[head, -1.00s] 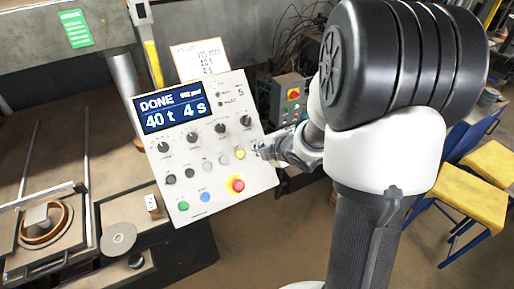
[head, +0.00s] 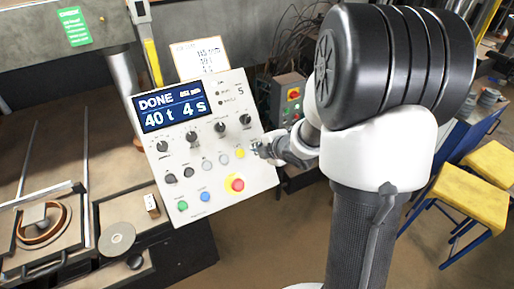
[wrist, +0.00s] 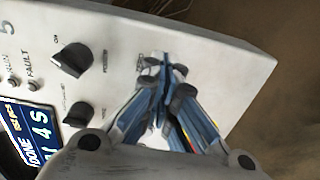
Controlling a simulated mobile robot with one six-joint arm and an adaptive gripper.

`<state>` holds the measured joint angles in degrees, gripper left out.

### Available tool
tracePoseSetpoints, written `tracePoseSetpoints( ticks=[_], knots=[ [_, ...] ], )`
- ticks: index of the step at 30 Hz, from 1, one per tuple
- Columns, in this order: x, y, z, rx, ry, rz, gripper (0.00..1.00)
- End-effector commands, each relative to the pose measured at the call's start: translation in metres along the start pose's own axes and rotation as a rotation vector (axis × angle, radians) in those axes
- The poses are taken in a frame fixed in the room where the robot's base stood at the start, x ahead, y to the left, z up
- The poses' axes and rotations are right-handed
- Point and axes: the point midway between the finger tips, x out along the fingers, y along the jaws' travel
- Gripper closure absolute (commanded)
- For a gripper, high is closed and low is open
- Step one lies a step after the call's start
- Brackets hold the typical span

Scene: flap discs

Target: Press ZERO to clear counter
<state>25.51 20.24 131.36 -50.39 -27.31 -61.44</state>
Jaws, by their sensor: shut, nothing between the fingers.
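The tilted white control panel (head: 215,125) shows in the head view, with a blue display (head: 171,108) reading "DONE", "40 t" and "4 s". My gripper (head: 257,148) is at the panel's right edge, right of the yellow button (head: 239,153). In the wrist view my gripper (wrist: 165,68) is shut and empty, its fingertips over the panel face (wrist: 215,62) beside a small label. The fingers hide what lies under them. I cannot read which control is ZERO, nor tell whether the tips touch the panel.
A grey disc (head: 117,239) lies at lower left. Yellow stools (head: 462,200) stand at right.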

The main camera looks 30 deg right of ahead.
Motion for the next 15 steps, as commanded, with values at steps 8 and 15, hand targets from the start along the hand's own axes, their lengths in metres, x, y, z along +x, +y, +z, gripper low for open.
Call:
tracePoseSetpoints(
  ticks=[8, 15],
  knots=[
    [0.0055, -0.0006, -0.0003, 0.000, 0.000, -0.001, 1.00],
    [0.0061, -0.0003, -0.0003, 0.000, 0.000, -0.001, 1.00]
  ],
)
